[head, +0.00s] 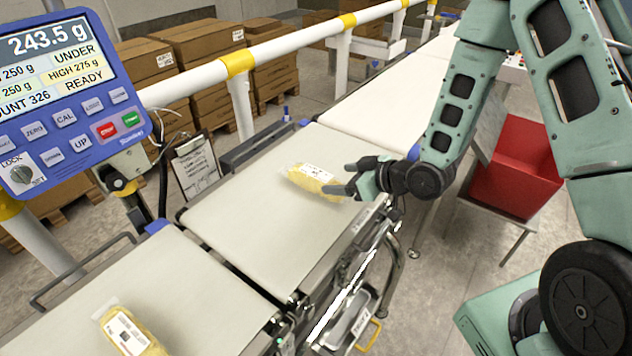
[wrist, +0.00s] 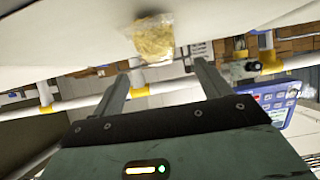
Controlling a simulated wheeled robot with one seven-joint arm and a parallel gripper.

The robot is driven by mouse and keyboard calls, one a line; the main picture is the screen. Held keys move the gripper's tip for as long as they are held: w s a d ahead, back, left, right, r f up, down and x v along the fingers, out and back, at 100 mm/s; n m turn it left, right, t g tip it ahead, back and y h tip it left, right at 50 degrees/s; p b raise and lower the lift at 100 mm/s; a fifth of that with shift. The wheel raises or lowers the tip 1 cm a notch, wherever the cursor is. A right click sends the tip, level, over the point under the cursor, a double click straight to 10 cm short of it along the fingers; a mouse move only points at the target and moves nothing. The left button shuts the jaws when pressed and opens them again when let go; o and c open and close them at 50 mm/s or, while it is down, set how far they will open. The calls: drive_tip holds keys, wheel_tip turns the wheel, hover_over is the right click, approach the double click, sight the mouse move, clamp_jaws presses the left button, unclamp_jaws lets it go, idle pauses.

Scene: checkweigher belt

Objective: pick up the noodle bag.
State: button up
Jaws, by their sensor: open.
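A noodle bag (head: 314,182), yellow in clear wrap with a white label, lies on the middle belt section (head: 240,215). My gripper (head: 347,178) is at the bag's right end in the head view. In the wrist view the bag (wrist: 153,40) shows beyond and between the two open fingers (wrist: 160,78), with nothing held between them. Whether a fingertip touches the bag is hard to tell. A second similar bag (head: 128,330) with a white label lies on the nearer belt section at the lower left.
A display panel (head: 62,90) reading 243.5 g and UNDER stands at the upper left. A white rail (head: 290,48) runs behind the belt. A clipboard (head: 194,165) hangs at the belt's far side. A red bin (head: 515,165) stands to the right. The belt beyond the bag is clear.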

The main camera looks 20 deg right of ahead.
sight(327, 178)
drive_tip(key=shift+p+x, duration=1.15)
drive_tip(key=shift+x, duration=2.75)
drive_tip(key=c, duration=1.3)
drive_tip(key=shift+r, duration=0.1)
wheel_tip(327, 178, up, 10)
drive_tip(key=shift+f+b, duration=0.1)
drive_tip(key=shift+b, duration=0.75)
drive_tip(key=shift+d, duration=0.1)
